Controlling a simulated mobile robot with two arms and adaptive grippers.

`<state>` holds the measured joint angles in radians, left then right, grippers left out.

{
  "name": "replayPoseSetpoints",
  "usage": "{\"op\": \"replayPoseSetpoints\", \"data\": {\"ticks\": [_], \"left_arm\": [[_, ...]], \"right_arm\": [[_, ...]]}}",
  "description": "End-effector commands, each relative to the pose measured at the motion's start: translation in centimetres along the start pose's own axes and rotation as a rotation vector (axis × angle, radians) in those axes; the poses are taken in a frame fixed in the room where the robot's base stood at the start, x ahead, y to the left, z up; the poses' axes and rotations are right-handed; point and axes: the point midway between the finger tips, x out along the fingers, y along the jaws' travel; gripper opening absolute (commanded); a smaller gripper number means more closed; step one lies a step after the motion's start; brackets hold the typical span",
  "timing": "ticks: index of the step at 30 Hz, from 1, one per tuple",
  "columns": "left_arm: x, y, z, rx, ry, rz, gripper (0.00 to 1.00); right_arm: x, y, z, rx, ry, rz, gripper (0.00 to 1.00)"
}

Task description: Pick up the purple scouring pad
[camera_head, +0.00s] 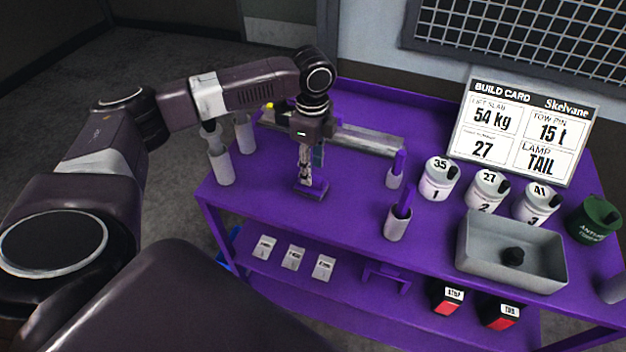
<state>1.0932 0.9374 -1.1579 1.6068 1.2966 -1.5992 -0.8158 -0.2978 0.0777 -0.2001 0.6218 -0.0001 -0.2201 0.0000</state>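A small flat purple piece, which looks like the scouring pad (311,190), lies on the purple table top at the left middle. My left gripper (306,180) points straight down directly over it, with its fingertips at or very near the pad. The fingers are seen nearly edge-on, so I cannot tell whether they are open or closed on the pad. The fingers partly hide the pad. My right gripper is not in view.
A grey rail (365,138) lies behind the gripper. Grey cylinders (222,168) stand at the left edge. Cups with purple handles (397,228), numbered white canisters (438,180), a grey tray (480,262) and a green pot (594,218) stand to the right. A build card (525,125) stands behind.

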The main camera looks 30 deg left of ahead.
Motion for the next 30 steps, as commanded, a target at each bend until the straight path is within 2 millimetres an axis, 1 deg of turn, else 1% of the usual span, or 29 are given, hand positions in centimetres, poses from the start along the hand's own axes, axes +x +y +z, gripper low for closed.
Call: {"op": "replayPoseSetpoints", "data": {"ticks": [1,3,7,10,12,15,18,20,28,29,30], "left_arm": [[0.4,0.0,0.0,0.0,0.0,0.001,0.38],[1.3,-0.2,0.1,0.0,-0.001,0.002,0.38],[3.5,-0.3,0.2,0.0,-0.001,0.002,0.38],[4.5,-0.3,0.2,0.0,-0.001,0.0,0.38],[4.8,-0.4,0.2,0.001,0.0,-0.002,0.38],[5.0,-0.4,0.2,0.001,0.0,-0.002,0.38],[4.9,-0.4,0.2,0.001,0.0,-0.002,0.38],[4.9,-0.4,0.2,0.001,0.0,-0.002,0.32],[4.9,-0.4,0.2,0.001,0.0,-0.002,0.02],[4.9,-0.4,0.2,0.001,0.0,-0.002,0.0],[4.9,-0.4,0.2,0.001,0.0,-0.002,0.0]], "right_arm": [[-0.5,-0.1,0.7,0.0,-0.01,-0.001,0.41],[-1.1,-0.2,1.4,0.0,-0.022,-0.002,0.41],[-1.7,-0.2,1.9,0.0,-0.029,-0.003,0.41],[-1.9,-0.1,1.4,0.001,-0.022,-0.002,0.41],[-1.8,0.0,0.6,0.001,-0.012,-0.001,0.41],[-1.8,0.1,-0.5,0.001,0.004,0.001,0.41],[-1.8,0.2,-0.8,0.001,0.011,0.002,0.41],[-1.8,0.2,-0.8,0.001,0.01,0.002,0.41],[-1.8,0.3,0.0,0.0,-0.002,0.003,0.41],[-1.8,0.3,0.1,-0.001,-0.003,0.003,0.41],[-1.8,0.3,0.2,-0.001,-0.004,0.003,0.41]]}}
